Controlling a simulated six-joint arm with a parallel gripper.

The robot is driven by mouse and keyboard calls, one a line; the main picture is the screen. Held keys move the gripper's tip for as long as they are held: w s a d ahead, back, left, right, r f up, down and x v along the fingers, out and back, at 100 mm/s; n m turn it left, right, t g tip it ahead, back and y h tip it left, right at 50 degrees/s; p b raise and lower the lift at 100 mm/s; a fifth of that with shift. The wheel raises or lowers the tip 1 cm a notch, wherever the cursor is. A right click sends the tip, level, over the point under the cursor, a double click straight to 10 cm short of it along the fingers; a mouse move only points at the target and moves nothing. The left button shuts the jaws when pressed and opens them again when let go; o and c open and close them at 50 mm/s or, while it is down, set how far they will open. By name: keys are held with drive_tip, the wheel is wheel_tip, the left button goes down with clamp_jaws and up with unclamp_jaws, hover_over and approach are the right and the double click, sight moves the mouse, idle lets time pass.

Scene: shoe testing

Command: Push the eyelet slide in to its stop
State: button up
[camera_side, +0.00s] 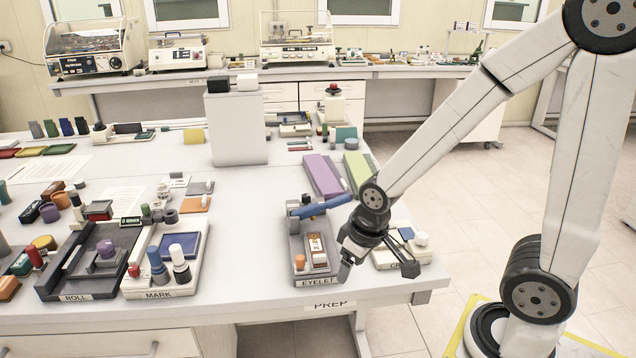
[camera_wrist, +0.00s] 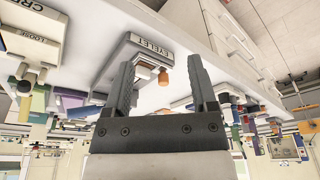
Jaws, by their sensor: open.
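The eyelet station (camera_side: 295,247) is a grey base labelled EYELET near the bench's front edge, with a blue lever (camera_side: 322,207) across its back. On it sit a small white-and-brown block (camera_side: 317,251) and an orange knob (camera_side: 300,262). I cannot tell which part is the slide, or how far in it is. My gripper (camera_side: 378,268) is open and empty, just right of the station and apart from the block. In the wrist view, the station (camera_wrist: 128,58) appears upside down beyond my gripper (camera_wrist: 160,62), with the orange knob (camera_wrist: 166,76) between the fingers.
A pale station (camera_side: 402,252) stands close behind my gripper on the right. Purple (camera_side: 322,176) and green (camera_side: 358,172) blocks lie farther back. The MARK station (camera_side: 160,292) and ROLL station (camera_side: 75,297) are to the left. Bare bench (camera_side: 245,250) lies between MARK and EYELET.

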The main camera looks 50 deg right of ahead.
drive_tip(key=shift+w+a, duration=0.1)
drive_tip(key=c, duration=0.9)
drive_tip(key=shift+w+a+r+n, duration=0.1)
drive_tip(key=shift+w+a+n, duration=0.1)
drive_tip(key=shift+n, duration=0.4)
clamp_jaws()
drive_tip(key=w+a+r+n+h, duration=0.2)
drive_tip(key=w+a+n, duration=0.2)
drive_tip(key=n, duration=0.6)
drive_tip(key=w+a+r+n+g+h, duration=0.1)
drive_tip(key=w+a+n, duration=0.4)
drive_tip(key=n, duration=0.5)
drive_tip(key=shift+w+r+h, duration=0.3)
drive_tip(key=shift+r+h, duration=0.15)
drive_tip(key=shift+h, duration=0.05)
